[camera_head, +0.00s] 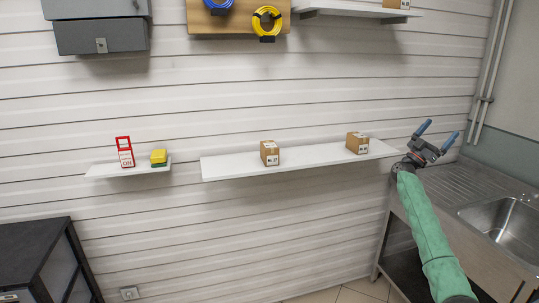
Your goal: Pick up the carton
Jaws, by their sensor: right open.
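One brown carton (270,153) with a white label stands on a long white wall shelf (310,162), left of its middle. A second brown carton (357,143) stands near the shelf's right end. A third carton (397,4) shows partly on a higher shelf at the top edge. My right gripper (436,133) is open and empty, just beyond the long shelf's right end. It is apart from the cartons, and its fingers point up and to the right. My left gripper is not in view.
A small white shelf (105,171) at the left holds a red-framed sign (125,152) and a yellow-and-green block (159,157). A steel sink counter (460,185) stands at the right under my right arm. A dark cabinet (35,255) stands at lower left.

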